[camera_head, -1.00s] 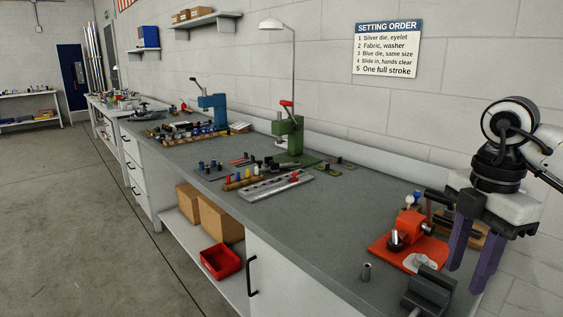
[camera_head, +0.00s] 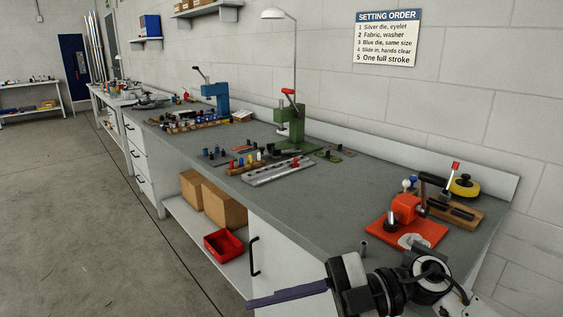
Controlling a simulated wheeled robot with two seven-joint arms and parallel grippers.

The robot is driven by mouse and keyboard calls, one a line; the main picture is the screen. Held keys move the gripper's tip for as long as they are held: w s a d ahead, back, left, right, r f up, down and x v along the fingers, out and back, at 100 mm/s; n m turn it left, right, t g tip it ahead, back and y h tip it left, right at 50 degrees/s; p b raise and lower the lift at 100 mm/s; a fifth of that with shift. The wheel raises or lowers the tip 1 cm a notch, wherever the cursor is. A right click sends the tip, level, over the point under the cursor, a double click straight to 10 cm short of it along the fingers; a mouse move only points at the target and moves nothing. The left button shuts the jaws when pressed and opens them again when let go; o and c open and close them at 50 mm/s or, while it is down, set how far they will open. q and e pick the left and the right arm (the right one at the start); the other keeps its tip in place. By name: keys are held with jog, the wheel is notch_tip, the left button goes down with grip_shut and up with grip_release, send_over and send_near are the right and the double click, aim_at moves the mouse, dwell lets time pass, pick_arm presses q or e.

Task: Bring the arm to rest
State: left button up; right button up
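My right gripper (camera_head: 256,303) is low at the bottom of the view, in front of the bench's front edge. Its arm (camera_head: 385,290) comes in from the lower right corner. The purple fingers point left and are seen side-on, overlapping, so I cannot tell how far apart they are. I see nothing held at the visible fingertips. My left gripper is not in view.
The grey bench (camera_head: 340,205) runs along the wall. An orange-red fixture (camera_head: 406,210), a yellow round item (camera_head: 465,186), a green press (camera_head: 290,125) and a blue press (camera_head: 217,98) stand on it. A red bin (camera_head: 223,246) sits below.

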jog(key=w+d+f+m+t+h, duration=0.2)
jog(key=w+d+f+m+t, duration=0.15)
jog(key=m+t, duration=0.55)
jog(key=w+d+f+m+t+h, duration=0.25)
jog(key=w+f+m+t, duration=0.2)
jog(key=m+t, duration=0.55)
jog(key=s+d+f+m+g+h, duration=0.1)
jog(key=s+d+f+m+h, duration=0.1)
jog(key=f, duration=0.6)
jog(key=s+d+f+m+g+h, duration=0.1)
jog(key=s+d+f+m+h, duration=0.2)
jog(key=f, duration=0.6)
jog(key=s+d+h, duration=0.2)
jog(key=d, duration=0.1)
jog(key=shift+g, duration=0.3)
jog(key=s+d+f+g, duration=0.1)
jog(key=s+f, duration=0.2)
jog(key=s, duration=0.1)
jog(key=s+d+f+g+h, duration=0.1)
jog(key=s+f+g, duration=0.1)
jog(key=s+f, duration=0.2)
jog(key=s+d+f+m+g+h, duration=0.1)
jog(key=s+f+g, duration=0.1)
jog(key=s+f, duration=0.2)
jog(key=shift+s+d+f, duration=0.15)
jog(key=shift+s, duration=0.2)
jog(key=shift+s+d+f, duration=0.1)
jog(key=shift+s, duration=0.25)
jog(key=shift+c, duration=0.4)
